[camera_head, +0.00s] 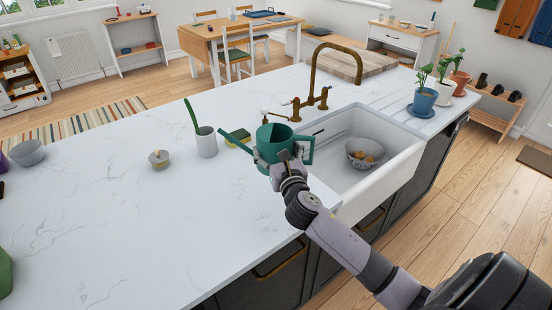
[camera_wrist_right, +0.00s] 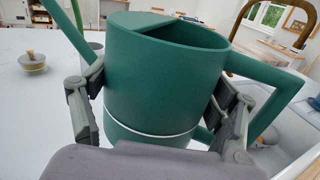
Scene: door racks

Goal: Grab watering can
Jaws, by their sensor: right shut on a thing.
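The green watering can (camera_head: 272,142) is at the left edge of the sink in the head view, with its spout to the left and its handle to the right. My right gripper (camera_head: 288,162) is at its near side. In the right wrist view the can (camera_wrist_right: 160,75) fills the middle, upright, with a pale line around its lower part. The fingers of my right gripper (camera_wrist_right: 160,118) are shut on the can's body, one on each side. Whether the can touches the counter is hidden. My left gripper is not in view.
The white sink (camera_head: 390,150) holds a grey bowl (camera_head: 356,151). A brass tap (camera_head: 312,75) stands behind it. A white cup (camera_head: 206,146) and a small lidded pot (camera_head: 159,159) stand left of the can. Potted plants (camera_head: 422,102) stand at the right.

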